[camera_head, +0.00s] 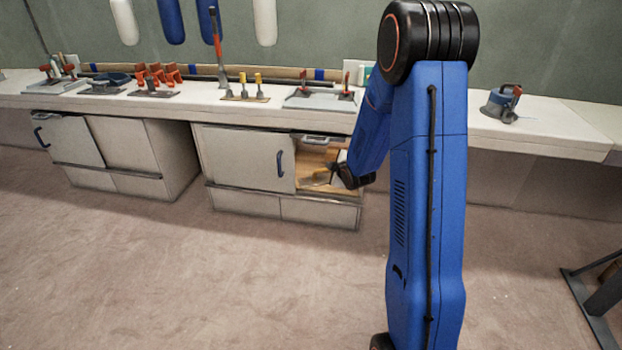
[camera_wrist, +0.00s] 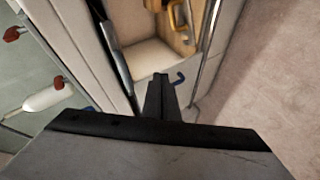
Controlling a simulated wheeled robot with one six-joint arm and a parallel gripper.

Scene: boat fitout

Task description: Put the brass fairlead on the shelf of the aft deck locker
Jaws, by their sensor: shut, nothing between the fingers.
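An open locker (camera_head: 330,201) under the bench has its door (camera_head: 240,158), with a blue handle, on the left half. Its right half shows a wooden shelf (camera_head: 312,161). A small yellow, brass-like piece (camera_head: 320,180) lies inside; it may be the fairlead, but it is too small to be sure. In the wrist view a yellow curved piece (camera_wrist: 180,16) stands on the wood at the top. My gripper (camera_wrist: 161,80) is shut and empty, apart from that piece, in front of the opening. In the head view my gripper (camera_head: 340,176) is partly hidden by my arm.
A second locker (camera_head: 113,150) stands at left with a blue handle. The long bench top (camera_head: 210,103) holds several fittings and tools, including a yellow-handled pair (camera_head: 250,88). A blue-grey fitting (camera_head: 501,103) sits at right. A dark stand (camera_head: 600,300) is at lower right.

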